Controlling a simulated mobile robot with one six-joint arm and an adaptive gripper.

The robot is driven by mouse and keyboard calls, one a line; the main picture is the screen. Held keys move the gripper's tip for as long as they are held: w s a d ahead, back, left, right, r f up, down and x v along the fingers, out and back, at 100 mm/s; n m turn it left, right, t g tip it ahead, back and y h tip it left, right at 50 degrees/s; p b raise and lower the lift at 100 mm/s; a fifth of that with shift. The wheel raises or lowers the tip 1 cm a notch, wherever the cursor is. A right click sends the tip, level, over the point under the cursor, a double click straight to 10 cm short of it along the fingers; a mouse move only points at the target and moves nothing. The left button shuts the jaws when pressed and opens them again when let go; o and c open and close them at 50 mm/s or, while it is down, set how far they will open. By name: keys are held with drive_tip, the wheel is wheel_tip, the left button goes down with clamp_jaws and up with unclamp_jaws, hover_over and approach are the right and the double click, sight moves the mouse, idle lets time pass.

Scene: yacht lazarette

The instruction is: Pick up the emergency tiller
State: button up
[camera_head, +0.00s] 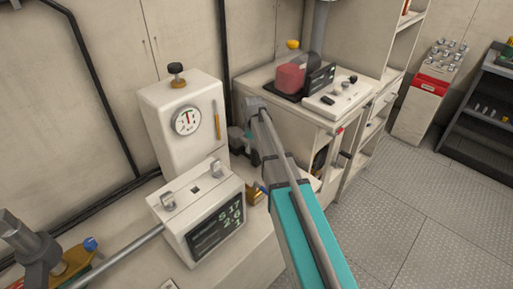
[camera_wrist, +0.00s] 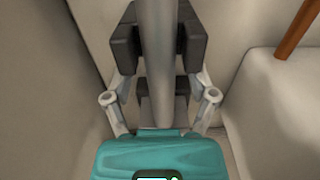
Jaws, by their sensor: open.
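My gripper (camera_head: 262,135) reaches into the gap between the white gauge cabinet and the bench cabinet, beyond my teal arm. In the wrist view my gripper (camera_wrist: 157,35) has its dark pads apart on either side of a long grey rod (camera_wrist: 157,60). A long grey rod also runs along my arm in the head view (camera_head: 307,220); it looks like the tiller, but I cannot be sure. The rod's far end is cut off in the wrist view. I cannot tell whether the pads touch it.
A gauge cabinet (camera_head: 185,100) and a display box (camera_head: 203,235) stand left of my gripper. A bench cabinet (camera_head: 300,135) carrying a red item (camera_head: 291,77) stands behind it. Another grey bar (camera_head: 120,258) lies at lower left. The floor (camera_head: 410,200) at right is clear.

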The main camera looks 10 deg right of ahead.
clamp_jaws()
drive_tip(key=shift+r, duration=0.1)
idle(0.6)
wheel_tip(320, 180, up, 10)
drive_tip(key=p, duration=1)
idle(0.6)
